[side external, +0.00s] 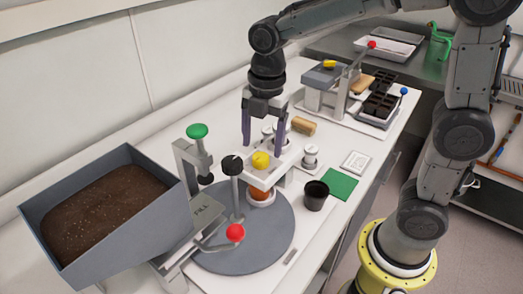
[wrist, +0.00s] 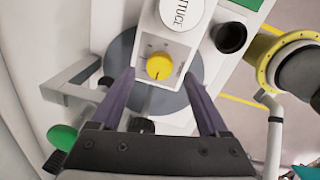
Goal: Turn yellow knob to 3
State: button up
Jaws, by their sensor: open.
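The yellow knob (side external: 260,160) sits on a white bracket-like unit (side external: 285,166) above the grey round turntable. In the wrist view the open fingers (wrist: 161,75) lie to either side of the knob, and no contact shows.
A grey turntable (side external: 265,245) lies below. A red-tipped lever (side external: 235,233), a black knob on a post (side external: 232,165) and a green-topped press (side external: 197,131) stand close left. A soil hopper (side external: 60,245) fills the lower left. A black pot (side external: 316,195) and green square (side external: 341,185) lie right.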

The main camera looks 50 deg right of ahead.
aim_at(261, 156)
jog(key=shift+w+f, duration=0.1)
jog(key=shift+f, duration=1.45)
grip_shut()
